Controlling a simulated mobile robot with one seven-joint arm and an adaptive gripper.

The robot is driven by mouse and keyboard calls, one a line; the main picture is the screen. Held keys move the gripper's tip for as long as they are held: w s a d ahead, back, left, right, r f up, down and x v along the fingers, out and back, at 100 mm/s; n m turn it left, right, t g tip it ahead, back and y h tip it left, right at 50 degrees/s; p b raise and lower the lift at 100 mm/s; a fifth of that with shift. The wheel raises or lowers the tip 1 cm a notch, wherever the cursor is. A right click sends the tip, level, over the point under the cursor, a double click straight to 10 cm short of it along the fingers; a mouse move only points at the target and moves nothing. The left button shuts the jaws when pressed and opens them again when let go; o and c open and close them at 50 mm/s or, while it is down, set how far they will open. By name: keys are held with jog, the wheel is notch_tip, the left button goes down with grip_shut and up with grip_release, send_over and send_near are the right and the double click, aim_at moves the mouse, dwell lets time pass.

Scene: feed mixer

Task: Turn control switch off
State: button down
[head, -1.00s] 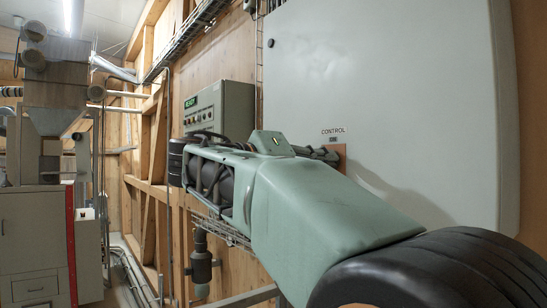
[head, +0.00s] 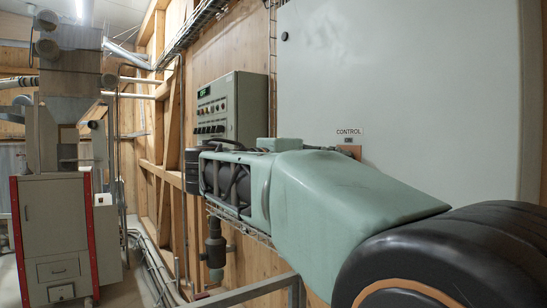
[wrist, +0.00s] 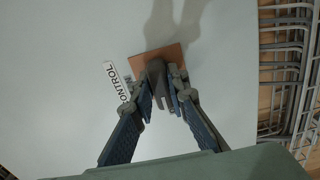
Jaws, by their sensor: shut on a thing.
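The control switch (wrist: 157,72) is a dark grey knob on a square copper-brown plate (wrist: 142,66), fixed to a large pale grey cabinet. A white CONTROL label (wrist: 118,82) is beside the plate in the wrist view. My gripper (wrist: 161,92) has one finger on each side of the knob and is shut on it. In the head view the CONTROL label (head: 349,131) shows above a small edge of the plate (head: 352,151). My arm hides the knob and most of my gripper there.
The large grey cabinet (head: 430,80) fills the right of the head view. A smaller panel (head: 231,108) with buttons and a lit green display is on the wooden wall left of it. Wire cable trays (wrist: 283,60) run beside the cabinet. A red-edged machine (head: 57,228) stands far left.

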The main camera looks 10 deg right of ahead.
jog(key=shift+n, duration=0.3)
jog(key=c, duration=1.9)
grip_release()
jog(key=v, duration=1.2)
